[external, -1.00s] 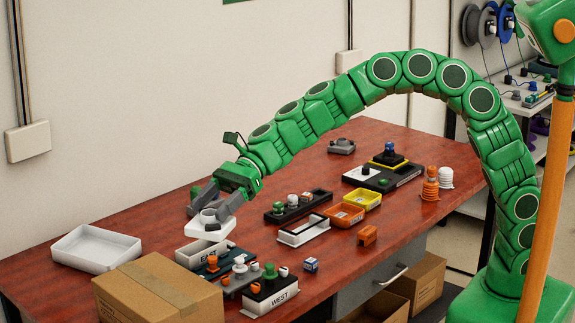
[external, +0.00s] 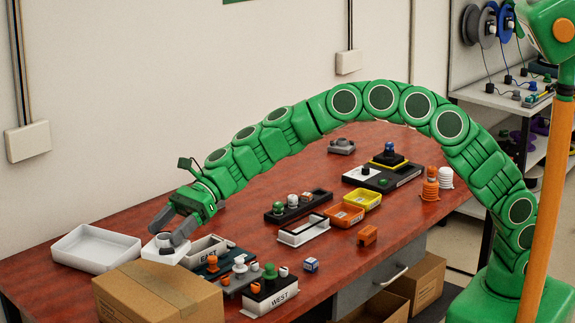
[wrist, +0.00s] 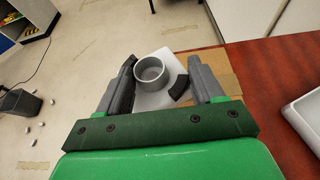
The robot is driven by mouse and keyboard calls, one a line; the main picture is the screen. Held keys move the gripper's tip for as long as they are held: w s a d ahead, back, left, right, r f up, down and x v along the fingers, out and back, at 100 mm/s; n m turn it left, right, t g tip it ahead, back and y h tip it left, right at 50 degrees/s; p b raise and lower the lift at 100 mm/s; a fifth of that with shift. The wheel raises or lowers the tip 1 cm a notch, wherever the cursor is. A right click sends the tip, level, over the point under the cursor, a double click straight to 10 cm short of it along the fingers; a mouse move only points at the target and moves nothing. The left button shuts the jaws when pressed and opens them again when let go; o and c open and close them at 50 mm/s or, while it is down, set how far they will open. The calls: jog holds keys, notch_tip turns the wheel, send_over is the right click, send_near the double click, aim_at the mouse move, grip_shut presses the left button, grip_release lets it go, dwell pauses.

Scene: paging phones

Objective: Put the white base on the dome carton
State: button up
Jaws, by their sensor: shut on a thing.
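The white base (external: 167,257) is a pale block with a round grey cup on top. My gripper (external: 168,236) is shut on it and holds it in the air just behind the cardboard carton. In the wrist view the white base (wrist: 152,101) sits between the two grey fingers of my gripper (wrist: 161,80), its cup facing the camera. The brown cardboard carton (external: 158,293) stands closed at the table's front left corner. In the wrist view part of the carton (wrist: 221,66) shows beyond the base. No dome mark can be made out on it.
Orange (external: 344,215) and yellow bins (external: 362,198) are farther back.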

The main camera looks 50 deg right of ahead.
aim_at(155, 247)
jog(key=shift+w+a+f, duration=0.45)
jog(key=shift+f, duration=0.3)
jog(key=shift+w+a+f, duration=0.4)
jog(key=shift+a+f, duration=0.05)
jog(key=shift+f, duration=0.25)
jog(key=shift+w+a+f, duration=0.45)
jog(key=shift+f, duration=1.8)
jog(key=shift+f, duration=0.1)
jog(key=o, duration=1.3)
jog(key=shift+c, duration=0.2)
jog(key=shift+d+r, duration=0.3)
jog(key=shift+d, duration=0.05)
jog(key=v, duration=1.1)
jog(key=shift+d, duration=0.15)
